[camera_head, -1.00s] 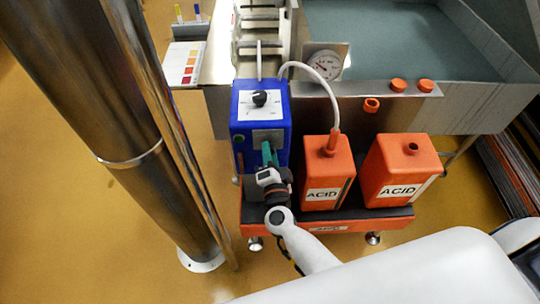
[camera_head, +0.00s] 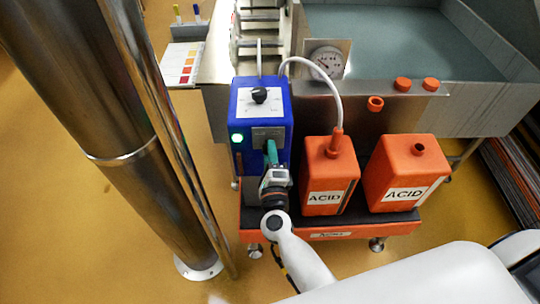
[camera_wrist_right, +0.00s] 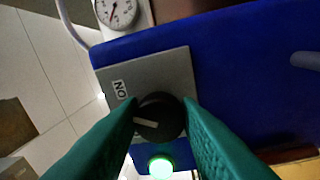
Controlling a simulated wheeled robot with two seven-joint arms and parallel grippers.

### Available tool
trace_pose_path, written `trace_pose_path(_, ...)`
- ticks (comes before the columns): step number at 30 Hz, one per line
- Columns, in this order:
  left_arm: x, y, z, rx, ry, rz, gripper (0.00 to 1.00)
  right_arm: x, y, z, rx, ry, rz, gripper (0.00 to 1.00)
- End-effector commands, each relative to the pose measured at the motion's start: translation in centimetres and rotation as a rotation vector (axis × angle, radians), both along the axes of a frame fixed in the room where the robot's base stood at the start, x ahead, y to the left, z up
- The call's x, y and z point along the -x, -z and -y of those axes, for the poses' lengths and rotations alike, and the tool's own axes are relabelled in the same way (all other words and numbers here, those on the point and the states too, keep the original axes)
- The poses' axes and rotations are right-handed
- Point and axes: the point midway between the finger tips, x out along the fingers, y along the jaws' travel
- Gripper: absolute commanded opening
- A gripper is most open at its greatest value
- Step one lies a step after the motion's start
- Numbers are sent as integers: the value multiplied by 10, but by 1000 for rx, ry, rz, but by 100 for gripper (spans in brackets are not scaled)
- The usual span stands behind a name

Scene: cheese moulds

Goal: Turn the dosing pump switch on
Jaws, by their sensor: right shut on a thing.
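The dosing pump is a blue box (camera_head: 246,108) with a black dial (camera_head: 259,95) on top. Its front has a grey switch plate (camera_head: 264,133) and a green lamp (camera_head: 237,138), which is lit. In the right wrist view the switch is a round black knob (camera_wrist_right: 160,117) with a white pointer line, beside an "ON" label (camera_wrist_right: 119,89). The line points to the left of the picture. The lit lamp also shows there (camera_wrist_right: 160,167). My right gripper (camera_head: 271,147) has its green fingers closed on both sides of the knob. My left gripper is not in view.
Two orange ACID canisters (camera_head: 330,174) (camera_head: 404,172) stand right of the pump on an orange cart (camera_head: 360,228). A white hose (camera_head: 325,78) runs from the pump to the nearer canister. A pressure gauge (camera_head: 326,62) sits behind. A steel column stands at left.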

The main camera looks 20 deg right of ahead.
Motion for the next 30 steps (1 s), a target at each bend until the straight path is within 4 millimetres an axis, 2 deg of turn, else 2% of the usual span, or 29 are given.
trace_pose_path(17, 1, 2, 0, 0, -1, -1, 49, 0, 1, 0, -33, 0, 7, 8)
trace_pose_path(18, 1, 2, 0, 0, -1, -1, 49, 0, 1, 0, -33, 0, 7, 35)
trace_pose_path(21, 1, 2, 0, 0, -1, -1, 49, 0, 1, 0, -32, 0, 7, 52)
trace_pose_path(30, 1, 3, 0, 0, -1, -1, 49, 2, 1, -1, -31, 0, 7, 52)
